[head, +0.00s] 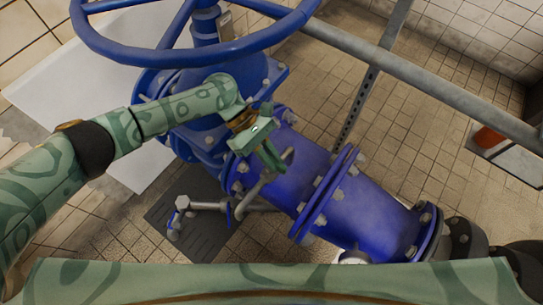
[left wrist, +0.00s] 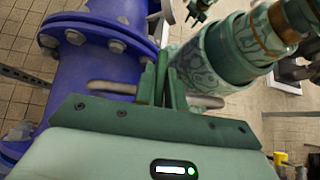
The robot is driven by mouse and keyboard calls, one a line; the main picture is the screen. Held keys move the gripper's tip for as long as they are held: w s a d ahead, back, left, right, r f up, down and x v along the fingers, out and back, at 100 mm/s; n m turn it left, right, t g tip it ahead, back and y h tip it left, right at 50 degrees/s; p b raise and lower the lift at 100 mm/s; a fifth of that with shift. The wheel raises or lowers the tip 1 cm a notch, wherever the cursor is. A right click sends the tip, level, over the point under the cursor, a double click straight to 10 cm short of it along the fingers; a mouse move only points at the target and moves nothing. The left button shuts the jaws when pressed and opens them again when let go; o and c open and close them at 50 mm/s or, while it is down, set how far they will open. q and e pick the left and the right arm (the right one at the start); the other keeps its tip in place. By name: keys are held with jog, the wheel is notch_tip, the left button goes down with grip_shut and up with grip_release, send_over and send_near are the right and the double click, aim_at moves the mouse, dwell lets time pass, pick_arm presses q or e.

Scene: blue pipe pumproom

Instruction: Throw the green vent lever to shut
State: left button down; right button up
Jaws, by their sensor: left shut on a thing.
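My left gripper (head: 275,160) is over the near side of the blue pipe, with its green fingers pointing down. My right gripper is not clearly seen in either view.
The large blue pipe (head: 335,205) with bolted flanges runs to the lower right. A blue handwheel (head: 232,42) stands above the valve body. A small grey branch pipe (head: 205,206) lies over a dark floor grate (head: 190,232). A grey rail (head: 430,90) crosses the upper right; tiled floor lies beyond.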

pick_arm(q)
jog(key=c, duration=1.5)
grip_release()
jog(key=p+v, duration=0.1)
jog(key=v, duration=1.1)
